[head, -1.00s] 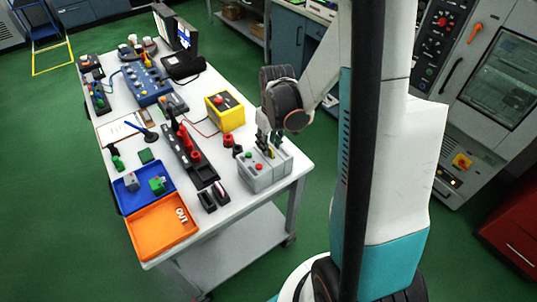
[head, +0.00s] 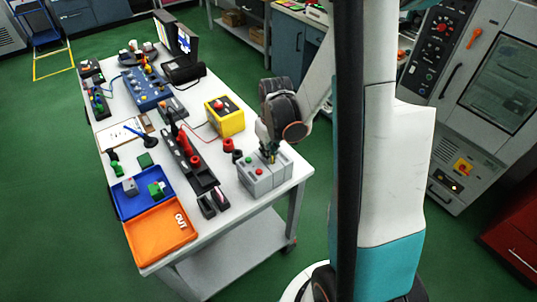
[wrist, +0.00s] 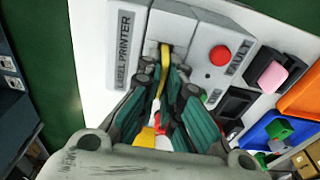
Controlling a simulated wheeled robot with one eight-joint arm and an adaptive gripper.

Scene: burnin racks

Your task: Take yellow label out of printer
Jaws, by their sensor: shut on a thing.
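The grey label printer (head: 262,182) stands at the near right corner of the white table in the head view. In the wrist view its face (wrist: 122,42) reads "LABEL PRINTER". The yellow label (wrist: 164,66) is a narrow strip at the printer's slot, running back between my fingers. My gripper (wrist: 165,72) is shut on this strip close to the slot. In the head view my gripper (head: 269,156) points down just above the printer. The fingers hide part of the label, and I cannot tell how much of it is inside the slot.
A yellow box with a red button (head: 225,117) and red cylinders stand behind the printer. A black rack (head: 190,160) lies to its left. An orange tray (head: 160,232) and a blue tray (head: 125,206) are at the near left. Other devices fill the far table.

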